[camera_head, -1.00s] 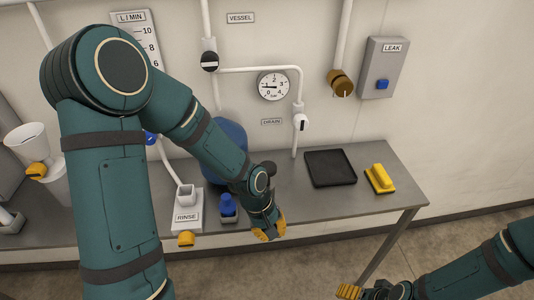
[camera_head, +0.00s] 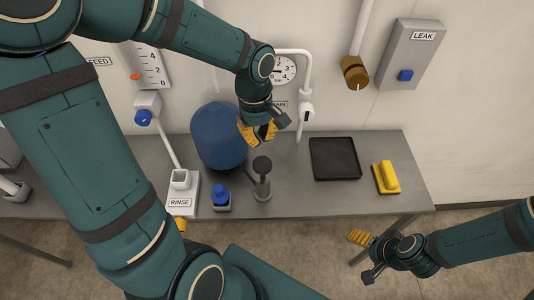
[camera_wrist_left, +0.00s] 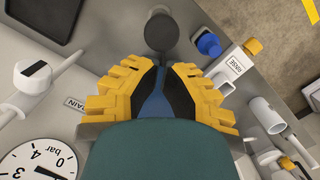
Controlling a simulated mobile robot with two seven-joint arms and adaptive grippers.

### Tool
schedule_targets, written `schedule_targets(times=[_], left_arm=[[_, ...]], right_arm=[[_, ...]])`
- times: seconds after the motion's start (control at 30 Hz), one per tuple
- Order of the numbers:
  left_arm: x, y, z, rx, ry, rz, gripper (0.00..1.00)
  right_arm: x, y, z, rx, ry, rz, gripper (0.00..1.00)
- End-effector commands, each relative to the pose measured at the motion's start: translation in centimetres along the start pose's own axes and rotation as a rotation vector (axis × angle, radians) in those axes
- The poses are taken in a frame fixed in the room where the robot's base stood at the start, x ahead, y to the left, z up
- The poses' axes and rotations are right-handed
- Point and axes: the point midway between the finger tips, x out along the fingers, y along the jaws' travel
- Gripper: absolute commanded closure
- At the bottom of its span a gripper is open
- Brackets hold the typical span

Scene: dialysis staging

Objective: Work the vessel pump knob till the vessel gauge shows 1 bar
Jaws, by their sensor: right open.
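The vessel pump knob (camera_head: 262,165) is a dark round cap on a grey upright body on the table. It also shows in the left wrist view (camera_wrist_left: 160,32), just beyond the fingertips. My left gripper (camera_head: 260,135) is above and behind it, apart from it, with a gap between its yellow fingers. The blue vessel (camera_head: 218,140) stands to the left. The vessel gauge (camera_head: 285,69) is on the wall, partly hidden by my left arm; it is cut off in the wrist view (camera_wrist_left: 38,160), and I cannot read its value. My right gripper (camera_head: 364,256) is open and empty before the table.
A blue-capped item (camera_head: 221,196) and the RINSE stand (camera_head: 182,200) are left of the pump. A white drain valve (camera_head: 306,109) is on the pipe behind. A black tray (camera_head: 335,159) and a yellow block (camera_head: 386,177) lie to the right, with bare table between pump and tray.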

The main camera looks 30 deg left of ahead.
Motion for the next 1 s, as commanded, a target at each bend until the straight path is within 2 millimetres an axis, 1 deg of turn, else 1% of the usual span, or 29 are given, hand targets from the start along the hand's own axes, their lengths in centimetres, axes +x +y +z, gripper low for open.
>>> schedule_targets(times=[0.27, 0.43, 0.57, 0.9, 1.0], left_arm=[[0.1, 0.0, 0.0, 0.001, 0.000, 0.001, 1.00], [0.9, 0.0, 0.0, 0.001, -0.001, 0.000, 1.00], [2.0, 0.0, 0.0, 0.000, -0.001, 0.000, 1.00], [6.1, 0.0, 0.0, 0.002, -0.001, 0.000, 1.00], [6.8, 0.0, 0.0, 0.002, -0.001, 0.000, 1.00]], right_arm=[[0.1, 0.0, 0.0, 0.000, 0.000, 0.000, 0.18], [0.7, 0.2, 0.1, -0.001, 0.000, 0.001, 0.18], [1.6, 0.5, 0.2, -0.001, 0.001, 0.002, 0.18], [4.9, 1.6, 0.6, 0.000, 0.000, 0.009, 0.18], [5.4, 1.8, 0.7, 0.000, 0.000, 0.010, 0.18]])
